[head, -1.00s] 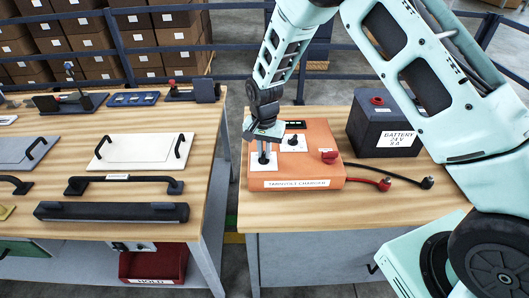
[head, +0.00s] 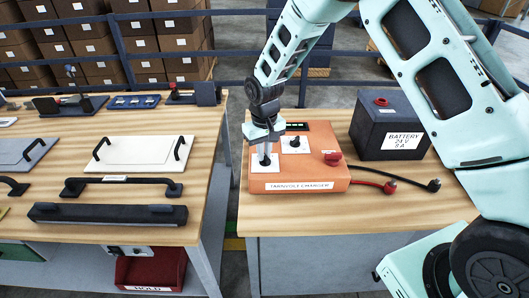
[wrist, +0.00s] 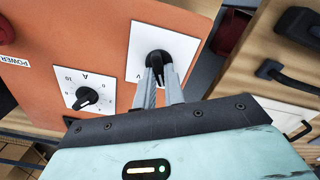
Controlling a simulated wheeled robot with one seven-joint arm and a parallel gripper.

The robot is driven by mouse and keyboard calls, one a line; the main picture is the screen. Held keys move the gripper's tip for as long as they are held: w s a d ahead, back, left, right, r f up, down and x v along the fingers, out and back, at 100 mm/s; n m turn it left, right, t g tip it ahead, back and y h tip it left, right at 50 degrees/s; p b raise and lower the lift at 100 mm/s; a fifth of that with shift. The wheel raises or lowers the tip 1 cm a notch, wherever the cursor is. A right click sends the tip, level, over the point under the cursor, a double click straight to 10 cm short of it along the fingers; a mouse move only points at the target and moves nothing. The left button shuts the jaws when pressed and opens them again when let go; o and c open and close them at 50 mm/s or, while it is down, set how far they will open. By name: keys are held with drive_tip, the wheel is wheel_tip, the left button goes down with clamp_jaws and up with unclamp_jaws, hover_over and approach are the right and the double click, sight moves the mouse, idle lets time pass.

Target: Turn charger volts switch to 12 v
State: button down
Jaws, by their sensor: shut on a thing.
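The orange charger (head: 310,173) sits on the right wooden bench, its name label on the front face. Its volts switch is a black knob (wrist: 157,60) on a white plate marked V (wrist: 136,42), at the left of the charger in the head view. My gripper (wrist: 158,76) points down at this knob, and its two fingers are shut on it. The fingers and gripper body hide part of the knob and plate, so I cannot read the volt marks or tell the exact setting. The amps knob (wrist: 86,98) stands apart, on its own white plate marked A.
A red power knob (head: 332,158) is at the charger's right. The left bench (head: 205,150) holds handles and panels, with a gap between benches.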

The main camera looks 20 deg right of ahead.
drive_tip(key=shift+n, duration=0.3)
drive_tip(key=c, duration=1.5)
unclamp_jaws()
drive_tip(key=shift+r, duration=0.15)
wheel_tip(320, 180, up, 17)
drive_tip(key=b, duration=0.3)
drive_tip(key=shift+r+b, duration=0.1)
drive_tip(key=shift+b, duration=0.2)
drive_tip(key=s+a+n, duration=0.2)
drive_tip(key=s+a, duration=0.2)
drive_tip(key=s, duration=0.6)
drive_tip(key=s+a+n, duration=0.1)
drive_tip(key=s+a, duration=0.3)
drive_tip(key=s, duration=0.6)
drive_tip(key=s+f, duration=0.1)
drive_tip(key=s, duration=0.3)
drive_tip(key=s+d+f+n, duration=0.1)
drive_tip(key=s, duration=0.4)
drive_tip(key=s+d+f+n, duration=0.1)
drive_tip(key=s, duration=0.3)
drive_tip(key=shift+s+y, duration=0.3)
drive_tip(key=shift+s, duration=0.1)
